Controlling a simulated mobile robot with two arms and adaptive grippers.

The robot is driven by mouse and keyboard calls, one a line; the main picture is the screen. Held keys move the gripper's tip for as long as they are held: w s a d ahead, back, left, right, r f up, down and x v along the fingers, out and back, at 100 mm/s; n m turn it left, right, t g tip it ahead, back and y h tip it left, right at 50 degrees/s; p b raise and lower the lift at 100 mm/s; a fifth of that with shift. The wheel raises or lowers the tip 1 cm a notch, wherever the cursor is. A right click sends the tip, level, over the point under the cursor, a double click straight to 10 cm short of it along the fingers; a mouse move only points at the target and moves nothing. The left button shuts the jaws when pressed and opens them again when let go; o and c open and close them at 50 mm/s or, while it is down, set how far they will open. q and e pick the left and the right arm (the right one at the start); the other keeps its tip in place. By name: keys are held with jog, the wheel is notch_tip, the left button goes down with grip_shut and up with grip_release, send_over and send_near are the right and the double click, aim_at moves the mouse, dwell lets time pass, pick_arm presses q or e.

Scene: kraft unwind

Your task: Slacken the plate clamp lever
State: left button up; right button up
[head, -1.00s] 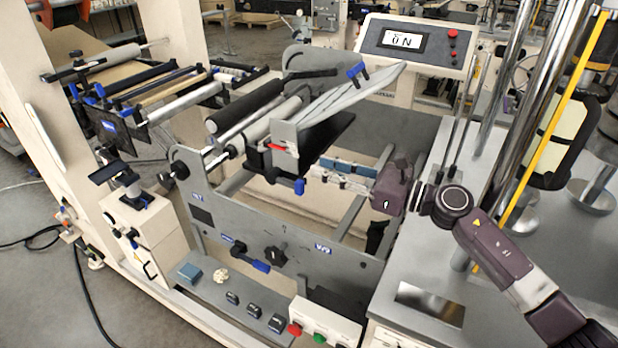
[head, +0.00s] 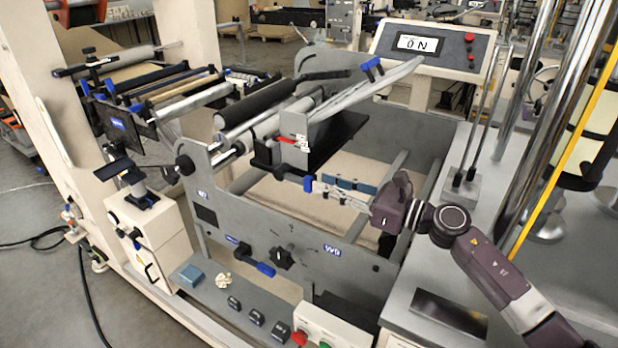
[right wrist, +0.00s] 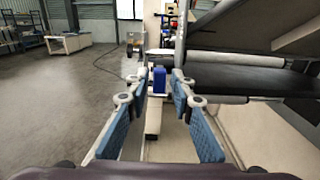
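The plate clamp (head: 290,153), with a red part on its face, sits at the front left of the dark plate (head: 335,140). A blue-tipped lever end (head: 308,184) hangs below it; I take this for the clamp lever. My right gripper (head: 320,186) reaches in from the right, its fingertips at the blue end. In the right wrist view the gripper (right wrist: 160,84) is open, with the blue end (right wrist: 159,77) ahead between the two fingers. A gap shows on each side, and I cannot tell whether they touch. My left gripper is out of view.
The grey side frame (head: 290,225) stands below my right gripper, with a black knob (head: 284,257) and a blue-ended handle (head: 256,264). A roller (head: 255,105) lies left of the plate. The grey worktop (head: 430,285) lies under my right arm.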

aim_at(313, 179)
jog(key=p+x, duration=0.1)
jog(key=x, duration=0.4)
jog(key=shift+w+a, duration=0.1)
grip_shut()
